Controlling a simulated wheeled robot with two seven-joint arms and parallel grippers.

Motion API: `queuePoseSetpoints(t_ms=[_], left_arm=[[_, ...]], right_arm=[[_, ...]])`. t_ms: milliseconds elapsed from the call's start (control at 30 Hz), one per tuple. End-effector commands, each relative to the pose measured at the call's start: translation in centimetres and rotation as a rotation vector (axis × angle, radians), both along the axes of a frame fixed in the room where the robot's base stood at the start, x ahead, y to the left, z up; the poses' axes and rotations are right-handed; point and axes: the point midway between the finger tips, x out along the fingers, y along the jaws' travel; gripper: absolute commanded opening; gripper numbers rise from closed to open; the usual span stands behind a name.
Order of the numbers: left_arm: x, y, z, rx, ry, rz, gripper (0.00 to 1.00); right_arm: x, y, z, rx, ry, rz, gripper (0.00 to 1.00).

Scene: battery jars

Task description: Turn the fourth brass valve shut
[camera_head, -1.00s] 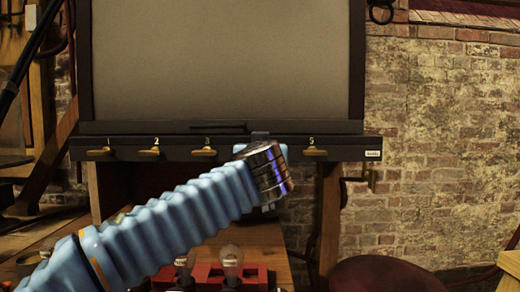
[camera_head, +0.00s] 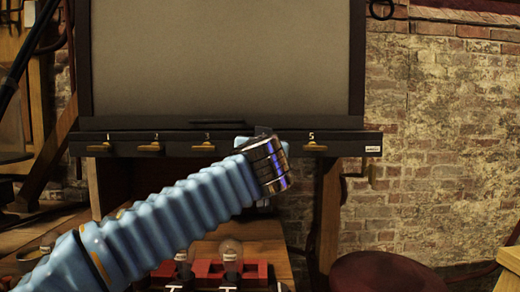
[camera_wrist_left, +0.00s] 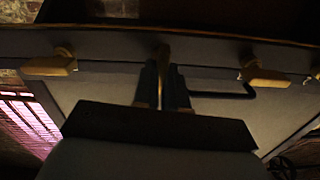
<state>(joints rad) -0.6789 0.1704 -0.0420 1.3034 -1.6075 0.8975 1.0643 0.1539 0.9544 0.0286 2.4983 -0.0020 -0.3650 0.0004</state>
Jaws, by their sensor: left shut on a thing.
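The fourth brass valve (camera_wrist_left: 164,53) stands between the fingers of my left gripper (camera_wrist_left: 163,80) in the left wrist view. Its handle looks narrow and upright there, while the neighbouring handles lie sideways. My left gripper is shut on it. In the head view my left gripper (camera_head: 262,132) is at the rail between valves 3 and 5; my wrist hides the fourth valve and its number. Brass valves one (camera_head: 100,147), two (camera_head: 150,147), three (camera_head: 204,147) and five (camera_head: 315,147) show along the dark rail (camera_head: 345,147). My right gripper is not in view.
A large grey panel (camera_head: 220,60) rises above the rail. Below, a red rack (camera_head: 255,272) with glass bulbs (camera_head: 230,254) stands on a wooden bench, under my left arm. A dark red round seat (camera_head: 385,275) is at lower right, before a brick wall (camera_head: 440,150).

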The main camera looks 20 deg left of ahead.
Motion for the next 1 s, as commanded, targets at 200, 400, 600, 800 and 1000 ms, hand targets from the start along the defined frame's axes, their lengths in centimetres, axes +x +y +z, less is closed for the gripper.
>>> queuePoseSetpoints(t_ms=[200, 400, 600, 800, 1000], left_arm=[[0.03, -0.11, -0.14, 0.169, 0.048, 0.0, 0.0], [0.07, -0.21, -0.12, 0.353, 0.101, 0.0, 0.0], [0.09, -0.28, -0.13, 0.535, 0.154, 0.0, 0.0], [0.1, -0.37, -0.14, 0.719, 0.207, -0.001, 0.0], [0.11, -0.42, -0.2, 0.9, 0.26, -0.001, 0.0]], right_arm=[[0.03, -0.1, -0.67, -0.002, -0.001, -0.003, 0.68], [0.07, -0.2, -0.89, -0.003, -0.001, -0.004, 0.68], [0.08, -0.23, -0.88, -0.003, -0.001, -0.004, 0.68], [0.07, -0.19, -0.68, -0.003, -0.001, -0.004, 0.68], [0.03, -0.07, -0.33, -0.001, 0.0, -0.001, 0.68]])
